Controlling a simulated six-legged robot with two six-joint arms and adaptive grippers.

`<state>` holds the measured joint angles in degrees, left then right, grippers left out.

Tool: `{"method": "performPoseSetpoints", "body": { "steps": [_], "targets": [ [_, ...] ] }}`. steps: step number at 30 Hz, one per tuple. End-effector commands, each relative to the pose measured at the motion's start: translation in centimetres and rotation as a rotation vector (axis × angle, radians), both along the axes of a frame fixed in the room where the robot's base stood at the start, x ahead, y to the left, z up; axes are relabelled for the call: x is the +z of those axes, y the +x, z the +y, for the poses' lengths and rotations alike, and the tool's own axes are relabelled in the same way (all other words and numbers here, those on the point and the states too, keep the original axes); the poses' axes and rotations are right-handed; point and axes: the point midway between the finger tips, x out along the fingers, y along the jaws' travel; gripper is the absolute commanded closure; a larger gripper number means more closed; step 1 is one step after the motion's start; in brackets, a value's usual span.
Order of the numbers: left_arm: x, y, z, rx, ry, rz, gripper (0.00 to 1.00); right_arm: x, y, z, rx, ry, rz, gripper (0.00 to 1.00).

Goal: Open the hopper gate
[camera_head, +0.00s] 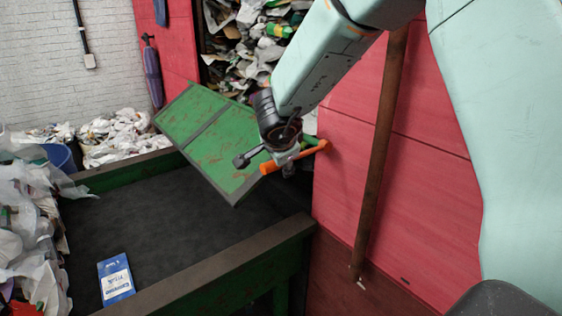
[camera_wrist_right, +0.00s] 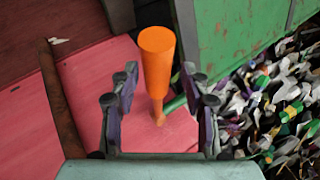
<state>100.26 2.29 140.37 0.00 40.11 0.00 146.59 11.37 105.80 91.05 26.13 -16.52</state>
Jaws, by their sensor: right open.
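The hopper gate (camera_head: 215,140) is a green, rust-flecked panel tilted above the belt, in front of a pile of waste. An orange handle (camera_head: 312,155) sticks out at its right side; it also shows in the right wrist view (camera_wrist_right: 157,65). My right gripper (camera_head: 287,163) is at the handle. In the right wrist view my open fingers (camera_wrist_right: 160,88) are on either side of the handle, with gaps showing on both sides. A green rod joins the handle near its lower end. My left gripper is not in view.
The dark belt (camera_head: 130,215) has green side walls and carries a blue-and-white packet (camera_head: 115,279). A red wall (camera_head: 345,150) with a brown post (camera_head: 378,150) stands right of the gate. Waste is heaped along the left.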

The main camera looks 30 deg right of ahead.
Motion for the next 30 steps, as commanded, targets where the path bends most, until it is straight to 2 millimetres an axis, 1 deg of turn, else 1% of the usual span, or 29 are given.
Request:
{"method": "performPoseSetpoints", "body": {
  "steps": [6,10,14,18,24,30],
  "targets": [
    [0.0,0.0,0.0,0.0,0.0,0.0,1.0,-0.1,-0.1,0.1,0.0,0.001,0.003,0.53],
    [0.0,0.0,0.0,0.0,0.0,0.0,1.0,0.5,-0.5,0.4,0.002,0.0,0.002,0.53],
    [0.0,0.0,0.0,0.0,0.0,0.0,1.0,2.1,-1.6,1.1,0.002,0.0,0.0,0.53],
    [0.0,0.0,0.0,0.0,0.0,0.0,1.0,4.5,-3.1,2.3,0.001,-0.002,-0.002,0.53],
    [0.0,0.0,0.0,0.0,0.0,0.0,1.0,7.2,-5.2,3.7,0.001,-0.002,-0.002,0.53],
    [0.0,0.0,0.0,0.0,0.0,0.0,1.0,8.6,-6.3,4.4,0.0,-0.001,0.0,0.53]
  ]
}}
